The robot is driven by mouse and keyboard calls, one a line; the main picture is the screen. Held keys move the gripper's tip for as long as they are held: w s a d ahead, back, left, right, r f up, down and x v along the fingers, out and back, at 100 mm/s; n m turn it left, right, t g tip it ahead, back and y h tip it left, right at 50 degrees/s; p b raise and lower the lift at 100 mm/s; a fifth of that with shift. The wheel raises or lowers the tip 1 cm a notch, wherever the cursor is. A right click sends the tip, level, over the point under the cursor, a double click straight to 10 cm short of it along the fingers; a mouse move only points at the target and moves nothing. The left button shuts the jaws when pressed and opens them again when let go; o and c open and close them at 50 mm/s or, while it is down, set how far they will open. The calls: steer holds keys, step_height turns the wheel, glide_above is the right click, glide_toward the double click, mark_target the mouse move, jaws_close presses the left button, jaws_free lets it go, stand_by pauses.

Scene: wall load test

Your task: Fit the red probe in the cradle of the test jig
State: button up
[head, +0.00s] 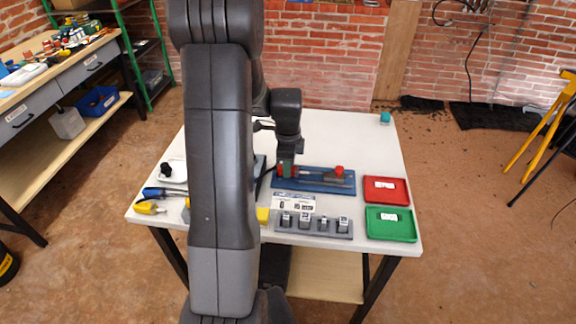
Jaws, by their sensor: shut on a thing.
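The test jig (320,186) is a blue plate lying flat on the white table, with a grey block and a red knob (339,170) at its right end. My gripper (287,172) points down over the left part of the jig. It is shut on the red probe (296,173), which lies low and about level, pointing right along the plate. My fingers hide part of the probe and of the cradle. I cannot tell whether the probe touches the cradle or sits in it.
A red tray (386,183) and a green tray (390,236) stand right of the jig. A grey rack (314,224) with several small blocks lies in front. A blue tool and a yellow one lie at the left edge. My arm hides the table's left middle. The back right is mostly clear.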

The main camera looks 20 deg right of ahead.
steer(key=shift+f, duration=0.35)
stand_by(0.4)
steer(key=o, duration=1)
steer(key=shift+a, duration=0.15)
